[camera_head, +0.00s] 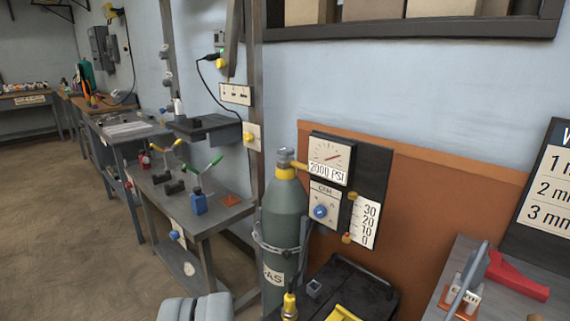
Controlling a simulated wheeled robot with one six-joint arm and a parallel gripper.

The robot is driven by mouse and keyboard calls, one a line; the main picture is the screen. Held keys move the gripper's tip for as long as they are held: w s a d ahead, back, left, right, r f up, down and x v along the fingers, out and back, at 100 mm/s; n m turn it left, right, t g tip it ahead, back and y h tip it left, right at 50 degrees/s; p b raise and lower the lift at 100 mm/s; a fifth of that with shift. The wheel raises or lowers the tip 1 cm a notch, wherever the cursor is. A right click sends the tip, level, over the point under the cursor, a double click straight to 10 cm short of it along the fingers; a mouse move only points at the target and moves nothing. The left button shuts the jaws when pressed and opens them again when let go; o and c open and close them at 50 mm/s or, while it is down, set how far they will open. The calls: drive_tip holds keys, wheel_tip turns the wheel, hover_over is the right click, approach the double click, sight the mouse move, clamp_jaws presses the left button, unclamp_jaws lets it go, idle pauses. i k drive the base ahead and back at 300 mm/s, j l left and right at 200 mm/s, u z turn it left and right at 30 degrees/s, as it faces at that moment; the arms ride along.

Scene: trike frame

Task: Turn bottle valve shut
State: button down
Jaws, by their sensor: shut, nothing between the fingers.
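The gas bottle (281,212) is a tall dark green-grey cylinder with a white label. It stands upright, held by a chain around its middle. Its valve (285,155) is a small grey knob at the very top, above a yellow collar. A yellow fitting runs from the neck to the right, toward a gauge (331,155) marked 2000 PSI. My gripper (196,307) shows as light grey, rounded pieces at the bottom edge, partly cut off. It is shut and empty, well below and left of the valve, and apart from the bottle.
A flow panel (324,207) with a blue knob and a numbered scale (365,222) sit right of the bottle. A metal workbench (206,224) with small tools stands left. A black cart (370,291) and a table with a red object (517,277) stand right. Floor at left is open.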

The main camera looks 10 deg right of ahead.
sight(283, 151)
drive_tip(key=i+z, duration=0.3)
drive_tip(key=i, duration=0.8)
